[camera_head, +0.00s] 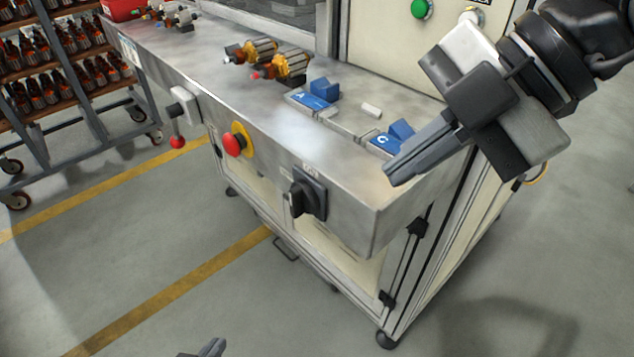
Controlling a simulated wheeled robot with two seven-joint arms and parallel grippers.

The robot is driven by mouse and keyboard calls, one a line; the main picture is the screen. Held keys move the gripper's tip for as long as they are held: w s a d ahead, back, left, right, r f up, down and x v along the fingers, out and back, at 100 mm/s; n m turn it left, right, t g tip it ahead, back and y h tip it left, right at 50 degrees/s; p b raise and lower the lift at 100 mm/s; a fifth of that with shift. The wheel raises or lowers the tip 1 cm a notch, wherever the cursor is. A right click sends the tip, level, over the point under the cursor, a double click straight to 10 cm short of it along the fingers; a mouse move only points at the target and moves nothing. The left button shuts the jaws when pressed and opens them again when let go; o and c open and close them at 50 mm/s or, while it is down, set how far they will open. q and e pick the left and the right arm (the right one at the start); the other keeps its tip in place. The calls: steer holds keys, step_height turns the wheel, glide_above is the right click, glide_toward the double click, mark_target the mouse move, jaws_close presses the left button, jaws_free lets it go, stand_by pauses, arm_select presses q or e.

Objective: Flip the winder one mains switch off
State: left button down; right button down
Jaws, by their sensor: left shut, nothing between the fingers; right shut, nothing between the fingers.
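The mains switch (306,194) is a black rotary switch with a protruding handle on the front face of the steel bench, near its right corner. A small label sits above it, too small to read. I cannot tell for sure which position the handle points to. My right gripper (398,173) comes in from the upper right, shut and empty, its fingers pointing down-left above the bench's right end. It is apart from the switch, up and to its right. My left gripper (206,350) shows only its dark tips at the bottom edge, shut and empty, well below the switch.
A red emergency button (235,144) on a yellow plate and a red-knobbed lever (177,141) are left of the switch. Blue fixtures (323,90) and copper-wound armatures (290,65) sit on the bench top (215,75). A rack (100,110) stands at left. The floor in front is clear.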

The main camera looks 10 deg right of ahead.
mark_target(315, 187)
steer(key=x, duration=1)
steer(key=shift+s, duration=0.1)
steer(key=shift+w+a+r+p, duration=0.15)
steer(key=shift+w+a+p, duration=0.15)
steer(key=shift+w, duration=0.25)
steer(key=shift+w+a+r+p, duration=0.1)
steer(key=shift+w+a+p, duration=0.1)
steer(key=shift+w+a, duration=0.3)
arm_select(q)
steer(key=shift+w+a+r, duration=0.1)
steer(key=shift+w+r, duration=0.15)
steer(key=shift+r, duration=0.1)
arm_select(e)
steer(key=shift+w+a+f, duration=0.1)
steer(key=shift+w+a, duration=0.15)
steer(key=shift+w, duration=0.4)
steer(key=shift+a+p, duration=0.1)
steer(key=shift+p, duration=0.25)
arm_select(q)
steer(key=shift+d+m, duration=0.3)
arm_select(e)
steer(key=shift+w+g+h, duration=0.1)
steer(key=shift+g+h, duration=0.2)
